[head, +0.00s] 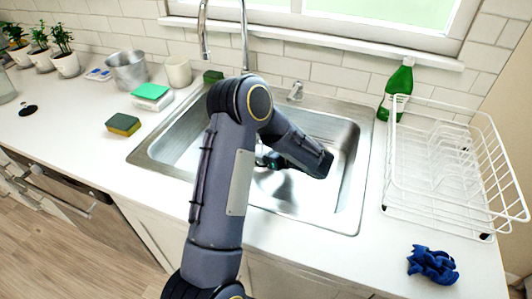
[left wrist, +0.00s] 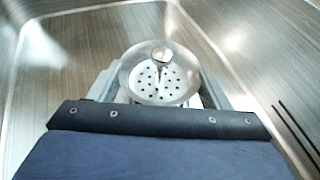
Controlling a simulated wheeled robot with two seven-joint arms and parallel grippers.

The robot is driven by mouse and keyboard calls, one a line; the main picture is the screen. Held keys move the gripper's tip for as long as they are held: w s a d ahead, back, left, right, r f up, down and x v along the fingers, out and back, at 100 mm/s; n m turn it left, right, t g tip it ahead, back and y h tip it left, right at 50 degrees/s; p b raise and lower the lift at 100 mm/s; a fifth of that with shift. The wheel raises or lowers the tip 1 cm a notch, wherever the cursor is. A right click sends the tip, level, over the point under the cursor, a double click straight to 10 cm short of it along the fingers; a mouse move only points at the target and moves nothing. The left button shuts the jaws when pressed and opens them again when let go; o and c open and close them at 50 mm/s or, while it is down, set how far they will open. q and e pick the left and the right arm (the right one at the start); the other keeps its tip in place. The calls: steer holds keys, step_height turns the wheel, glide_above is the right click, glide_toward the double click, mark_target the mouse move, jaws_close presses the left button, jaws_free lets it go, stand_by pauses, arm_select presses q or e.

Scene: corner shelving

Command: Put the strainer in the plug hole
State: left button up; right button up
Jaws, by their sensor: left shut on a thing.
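The strainer (left wrist: 172,84) shows in the left wrist view as a round metal disc with small dark holes and an upright knob in its middle. My left gripper (left wrist: 158,92) has a finger on each side of it and is shut on it. The strainer is above or near the floor of the steel sink (head: 340,195); its exact height is unclear. In the head view my left gripper (head: 270,161) is low inside the sink, partly behind my arm. The plug hole is hidden in both views. My right gripper is out of view.
A faucet (head: 245,40) stands behind the sink. A white dish rack (head: 440,212), green bottle (head: 397,88) and blue cloth (head: 433,264) are on the right. Sponges (head: 123,125), a cup (head: 178,71) and a metal bucket (head: 127,70) are on the left. Sink walls surround the gripper.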

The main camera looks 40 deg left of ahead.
arm_select(q)
steer(key=shift+f, duration=0.95)
steer(key=shift+f+b, duration=0.45)
steer(key=shift+b, duration=0.1)
steer(key=shift+f, duration=0.1)
steer(key=o, duration=1)
steer(key=shift+c, duration=0.2)
steer(key=shift+r+p, duration=0.4)
steer(key=shift+r, duration=0.1)
steer(key=v, duration=0.7)
steer(key=shift+d+r, duration=0.25)
steer(key=shift+r, duration=0.05)
